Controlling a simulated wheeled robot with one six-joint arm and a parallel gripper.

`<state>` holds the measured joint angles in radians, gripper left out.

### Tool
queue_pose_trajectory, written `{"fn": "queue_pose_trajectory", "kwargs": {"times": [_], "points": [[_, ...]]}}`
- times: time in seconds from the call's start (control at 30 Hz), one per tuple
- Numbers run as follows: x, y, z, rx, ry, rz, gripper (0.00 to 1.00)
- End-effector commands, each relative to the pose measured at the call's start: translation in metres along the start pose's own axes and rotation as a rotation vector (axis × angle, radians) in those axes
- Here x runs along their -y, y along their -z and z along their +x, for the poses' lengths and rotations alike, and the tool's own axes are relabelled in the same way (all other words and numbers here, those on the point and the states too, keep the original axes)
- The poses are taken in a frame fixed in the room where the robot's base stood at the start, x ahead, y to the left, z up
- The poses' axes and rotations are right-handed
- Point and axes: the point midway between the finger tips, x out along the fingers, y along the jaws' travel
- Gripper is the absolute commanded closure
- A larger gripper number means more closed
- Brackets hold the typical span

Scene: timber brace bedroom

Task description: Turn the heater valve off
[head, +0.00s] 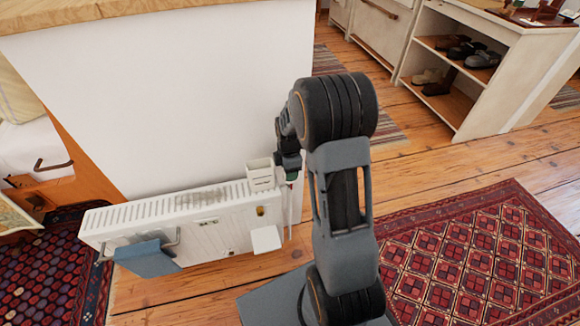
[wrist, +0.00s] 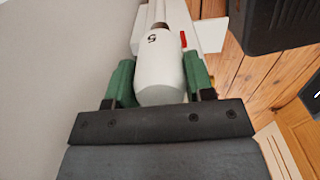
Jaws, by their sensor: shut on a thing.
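The white heater (head: 205,222) stands low against the white wall in the head view. Its valve (wrist: 162,70) is a rounded white knob with a dark "5" on it, large in the wrist view. A red mark (wrist: 212,43) shows on a white part beside the knob. My gripper (wrist: 160,84) has green fingers on both sides of the knob and is shut on it. In the head view my gripper (head: 291,180) is at the heater's right end, where it and my arm hide most of the valve.
A blue cloth (head: 147,258) hangs on the heater's front. A small white box (head: 262,174) sits on its top near my gripper. A red patterned rug (head: 480,260) covers floor at right. A shoe shelf (head: 500,75) stands behind, with bare wooden floor between.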

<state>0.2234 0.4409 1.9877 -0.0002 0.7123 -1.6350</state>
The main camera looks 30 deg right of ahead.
Motion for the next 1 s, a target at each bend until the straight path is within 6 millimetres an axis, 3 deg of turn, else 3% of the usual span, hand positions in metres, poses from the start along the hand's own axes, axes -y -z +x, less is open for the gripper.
{"fn": "queue_pose_trajectory", "kwargs": {"times": [0.4,0.97,1.0], "points": [[0.0009,0.0000,-0.0004,0.001,0.003,0.186,0.75],[0.0011,0.0000,0.0004,0.000,0.004,0.217,0.75],[0.0011,0.0000,0.0005,0.000,0.004,0.217,0.48]]}}
